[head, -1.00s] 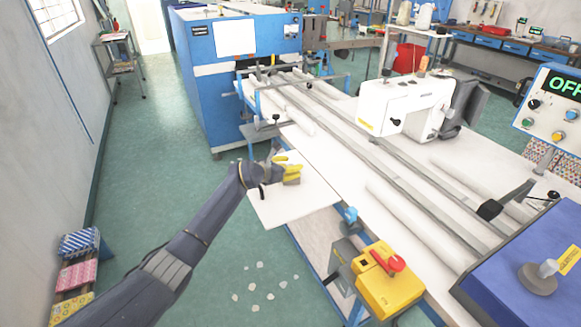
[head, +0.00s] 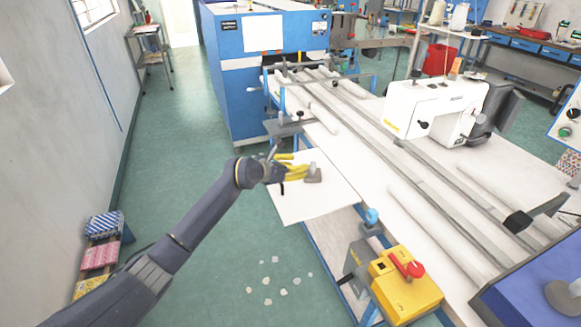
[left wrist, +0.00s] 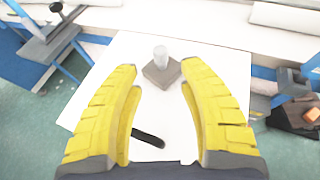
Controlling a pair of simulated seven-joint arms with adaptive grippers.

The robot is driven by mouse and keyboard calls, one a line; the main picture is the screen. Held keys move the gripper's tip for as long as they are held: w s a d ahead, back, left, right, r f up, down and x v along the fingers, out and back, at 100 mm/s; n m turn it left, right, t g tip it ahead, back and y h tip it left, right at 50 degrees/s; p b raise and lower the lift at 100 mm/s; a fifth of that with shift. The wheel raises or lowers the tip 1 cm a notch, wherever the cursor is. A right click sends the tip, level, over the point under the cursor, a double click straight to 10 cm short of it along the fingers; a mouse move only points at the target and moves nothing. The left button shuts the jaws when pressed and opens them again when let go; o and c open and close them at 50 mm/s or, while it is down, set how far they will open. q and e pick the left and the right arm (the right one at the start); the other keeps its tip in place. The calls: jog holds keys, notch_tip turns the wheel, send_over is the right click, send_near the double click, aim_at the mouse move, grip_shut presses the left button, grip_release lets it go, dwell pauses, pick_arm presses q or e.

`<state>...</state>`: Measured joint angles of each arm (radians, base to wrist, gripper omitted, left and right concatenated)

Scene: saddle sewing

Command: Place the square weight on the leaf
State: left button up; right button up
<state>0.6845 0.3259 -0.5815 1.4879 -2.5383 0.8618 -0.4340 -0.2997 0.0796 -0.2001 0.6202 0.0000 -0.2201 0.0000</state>
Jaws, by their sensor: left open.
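The square weight (head: 313,175) is a grey square block with an upright pale knob. It stands upright on the leaf (head: 328,200), a white board sticking out from the table's side. In the left wrist view, the weight (left wrist: 162,72) sits just beyond and between my fingertips, apart from both, near the leaf's table-side edge. My left gripper (head: 299,167) has yellow fingers, is open and empty, and is just left of the weight, low over the leaf. It also shows in the left wrist view (left wrist: 160,75). My right gripper is not in view.
The long white table with metal rails (head: 375,125) adjoins the leaf. A yellow box with a red knob (head: 405,280) stands at the front. A grey plate with a black knob (head: 284,126) is behind the leaf. A white sewing machine (head: 435,108) stands on the table.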

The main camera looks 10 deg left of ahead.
pick_arm(q)
jog(key=shift+v, duration=1.35)
